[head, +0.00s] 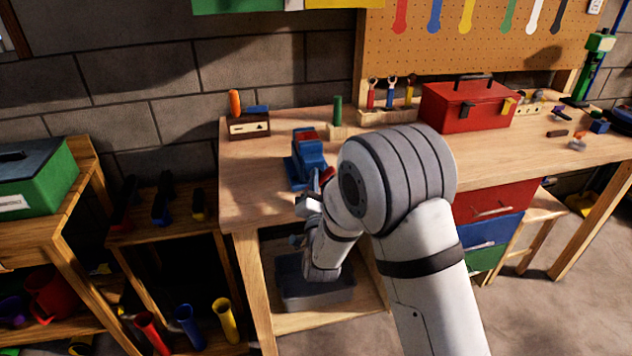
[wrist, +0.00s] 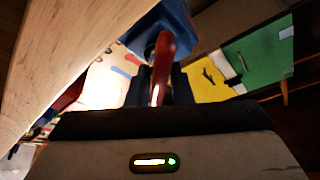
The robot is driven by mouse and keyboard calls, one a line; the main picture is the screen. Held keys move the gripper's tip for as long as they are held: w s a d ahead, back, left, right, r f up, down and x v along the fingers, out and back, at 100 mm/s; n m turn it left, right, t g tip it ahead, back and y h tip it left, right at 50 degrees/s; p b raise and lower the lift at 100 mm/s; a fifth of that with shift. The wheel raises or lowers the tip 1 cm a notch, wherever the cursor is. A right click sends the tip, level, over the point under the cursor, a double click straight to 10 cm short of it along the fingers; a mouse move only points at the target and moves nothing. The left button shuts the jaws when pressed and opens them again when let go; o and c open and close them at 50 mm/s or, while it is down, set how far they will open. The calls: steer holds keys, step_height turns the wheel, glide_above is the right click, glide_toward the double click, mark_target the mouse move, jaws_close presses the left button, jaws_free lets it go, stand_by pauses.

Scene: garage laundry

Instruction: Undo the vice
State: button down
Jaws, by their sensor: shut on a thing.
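The blue vice (head: 309,158) stands on the front left part of the wooden workbench. It shows in the wrist view as a blue block (wrist: 168,22) at the top. Its red handle (wrist: 163,58) runs down between the dark fingers of my gripper (wrist: 162,88). My gripper is shut on this handle. In the head view a bit of the red handle (head: 327,175) shows beside my arm, and my gripper (head: 312,190) is at the bench's front edge, partly hidden by my arm. How far the vice jaws stand apart cannot be told.
The workbench (head: 262,190) is clear left of the vice. A small wooden box (head: 249,126) and a green cylinder (head: 338,111) stand behind, a red toolbox (head: 466,105) to the right. A grey bin (head: 318,290) sits on the shelf below.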

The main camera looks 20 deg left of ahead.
mark_target(321, 183)
steer(key=shift+d+r, duration=0.1)
steer(key=shift+r, duration=0.2)
steer(key=c, duration=1.5)
jaws_free()
steer(key=shift+d, duration=0.1)
steer(key=shift+o, duration=0.3)
steer(key=shift+f, duration=0.1)
steer(key=b+v, duration=0.1)
steer(key=v, duration=0.5)
steer(key=shift+s+f+b, duration=0.15)
steer(key=shift+s+b, duration=0.1)
steer(key=shift+b, duration=0.05)
steer(key=shift+s+d+f, duration=0.15)
steer(key=shift+s+d, duration=0.1)
steer(key=shift+s, duration=0.3)
